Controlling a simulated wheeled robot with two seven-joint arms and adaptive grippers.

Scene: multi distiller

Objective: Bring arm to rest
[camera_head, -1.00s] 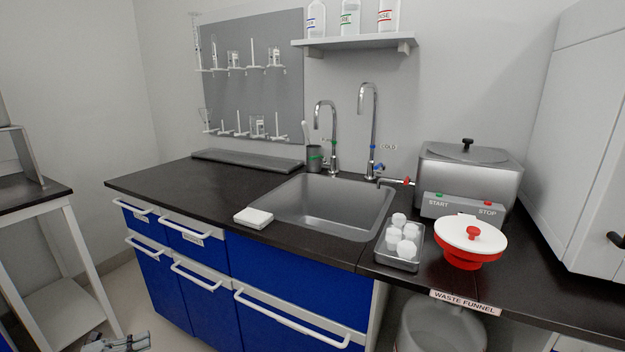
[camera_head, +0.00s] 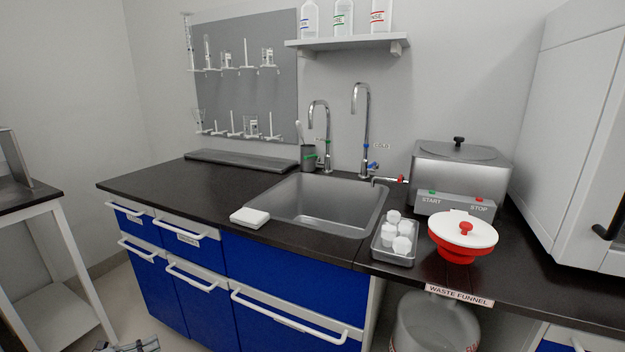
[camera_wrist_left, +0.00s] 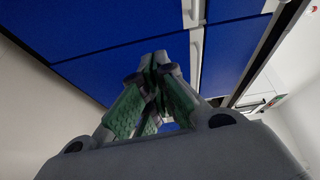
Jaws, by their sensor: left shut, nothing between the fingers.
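My left gripper (camera_head: 130,346) shows only as a small part at the bottom left edge of the head view, low over the floor in front of the blue cabinets. In the left wrist view the left gripper (camera_wrist_left: 152,95) is shut, its green-padded fingers together with nothing between them. Blue cabinet fronts (camera_wrist_left: 130,60) fill much of that view beyond the fingers. My right gripper is not in view.
The black counter (camera_head: 150,180) holds a sink (camera_head: 330,205), a tray of white bottles (camera_head: 393,258), a white-lidded red funnel (camera_head: 460,250) and a steel distiller (camera_head: 460,170). Cabinet handles (camera_head: 285,318) stick out. A side table (camera_head: 45,210) stands at left.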

